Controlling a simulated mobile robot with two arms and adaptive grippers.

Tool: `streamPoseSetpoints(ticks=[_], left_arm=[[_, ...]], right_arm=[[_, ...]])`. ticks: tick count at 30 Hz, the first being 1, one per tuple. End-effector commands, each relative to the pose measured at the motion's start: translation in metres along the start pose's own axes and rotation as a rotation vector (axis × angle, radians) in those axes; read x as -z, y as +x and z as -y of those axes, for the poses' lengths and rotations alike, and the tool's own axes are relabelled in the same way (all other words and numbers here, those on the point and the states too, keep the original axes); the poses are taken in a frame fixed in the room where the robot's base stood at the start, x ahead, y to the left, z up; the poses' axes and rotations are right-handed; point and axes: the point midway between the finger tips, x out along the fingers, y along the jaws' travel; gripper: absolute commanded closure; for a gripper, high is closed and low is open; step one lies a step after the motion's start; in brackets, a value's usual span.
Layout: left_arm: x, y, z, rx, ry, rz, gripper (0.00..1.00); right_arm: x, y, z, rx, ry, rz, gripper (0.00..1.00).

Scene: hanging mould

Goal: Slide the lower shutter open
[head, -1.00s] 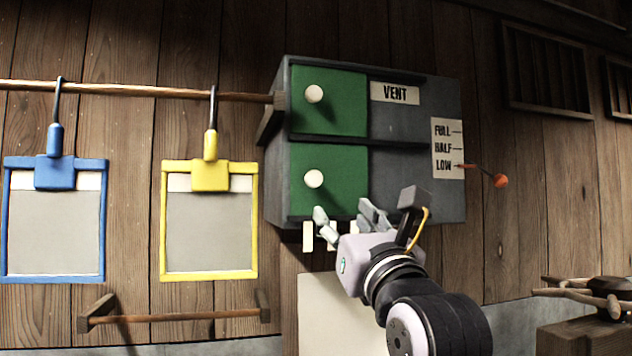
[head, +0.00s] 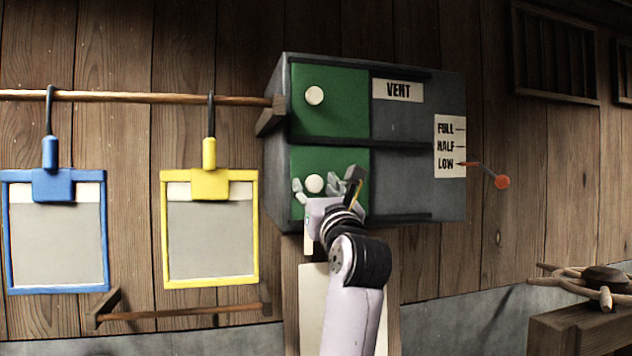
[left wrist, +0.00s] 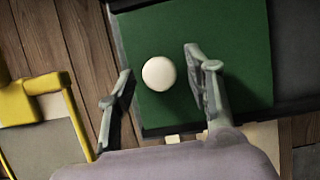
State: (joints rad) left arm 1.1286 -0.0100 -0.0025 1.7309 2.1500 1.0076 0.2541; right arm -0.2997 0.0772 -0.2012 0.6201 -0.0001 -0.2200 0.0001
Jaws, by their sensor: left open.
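The lower shutter (head: 345,160) is a green panel at the left of the grey vent box (head: 415,190). It has a round white knob (head: 314,183). My left gripper (head: 315,188) is open in front of the shutter, its fingers either side of the knob in the head view. In the left wrist view the knob (left wrist: 159,73) lies between and just beyond the open fingertips (left wrist: 158,75), and nothing shows the fingers touching it. The upper green shutter (head: 345,105) with its own white knob (head: 314,96) sits above, also at the left. My right gripper is not in view.
Blue (head: 55,235) and yellow (head: 210,225) frames hang from a wooden rail (head: 150,96) to the left. A lever with a red-orange knob (head: 502,182) points at LOW on the right. A handwheel (head: 600,280) stands at lower right.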

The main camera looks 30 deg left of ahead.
Motion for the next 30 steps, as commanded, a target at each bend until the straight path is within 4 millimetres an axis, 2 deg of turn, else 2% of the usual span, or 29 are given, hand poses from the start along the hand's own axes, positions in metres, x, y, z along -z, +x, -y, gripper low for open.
streamPoseSetpoints(ticks=[8,27,30], left_arm=[[0.0002,0.0007,-0.0001,0.0,0.0,0.0,0.54],[0.0002,0.0004,0.0001,0.0,0.001,0.0,0.97],[0.0002,0.0004,0.0001,0.0,0.001,0.0,1.0]], right_arm=[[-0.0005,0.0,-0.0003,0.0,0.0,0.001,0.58],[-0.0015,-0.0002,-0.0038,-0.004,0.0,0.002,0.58],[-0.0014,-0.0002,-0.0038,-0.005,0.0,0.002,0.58]])
